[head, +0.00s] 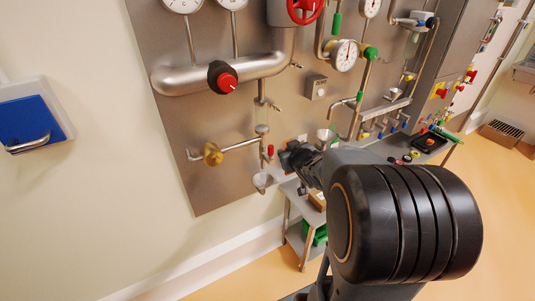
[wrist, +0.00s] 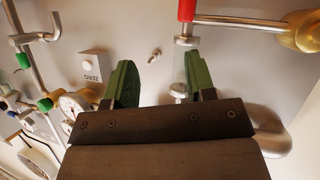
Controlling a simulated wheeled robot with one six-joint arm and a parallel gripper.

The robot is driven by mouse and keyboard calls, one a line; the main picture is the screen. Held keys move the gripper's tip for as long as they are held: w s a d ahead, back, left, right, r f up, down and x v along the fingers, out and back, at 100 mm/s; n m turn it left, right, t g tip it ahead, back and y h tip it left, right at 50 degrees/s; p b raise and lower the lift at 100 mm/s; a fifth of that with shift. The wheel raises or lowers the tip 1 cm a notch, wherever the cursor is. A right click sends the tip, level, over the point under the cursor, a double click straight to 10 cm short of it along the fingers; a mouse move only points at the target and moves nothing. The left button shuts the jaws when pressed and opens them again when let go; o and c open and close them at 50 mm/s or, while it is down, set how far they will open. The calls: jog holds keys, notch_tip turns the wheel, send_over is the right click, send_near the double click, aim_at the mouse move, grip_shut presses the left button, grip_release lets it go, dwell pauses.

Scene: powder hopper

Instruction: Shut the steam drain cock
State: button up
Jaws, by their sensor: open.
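A small red lever handle (head: 270,150) hangs beside the thin vertical drain pipe at the lower part of the steel panel in the head view. I take it for the steam drain cock, but no label is readable. A red handle (wrist: 187,10) also shows at the top edge of the wrist view, above a pipe fitting, partly cut off. My gripper (head: 291,157) is just right of the red lever in the head view. In the wrist view my gripper (wrist: 158,66) has its green-padded fingers apart with nothing between them. The red handle lies beyond the fingertips.
A brass fitting (head: 212,154) on a side pipe is left of the lever. A thick steam pipe with a red-capped black knob (head: 224,80) runs above. A small labelled box (wrist: 94,65) is on the panel. A small cart (head: 296,224) stands below.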

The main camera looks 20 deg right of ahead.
aim_at(273, 150)
notch_tip(273, 150, down, 6)
jog(key=d+n+t+y+b, duration=0.2)
jog(key=n+t+y+b, duration=0.15)
jog(key=y, duration=0.45)
jog(key=shift+t, duration=0.35)
jog(key=p+x, duration=0.1)
jog(key=x, duration=1.2)
jog(key=shift+w, duration=0.15)
grip_shut()
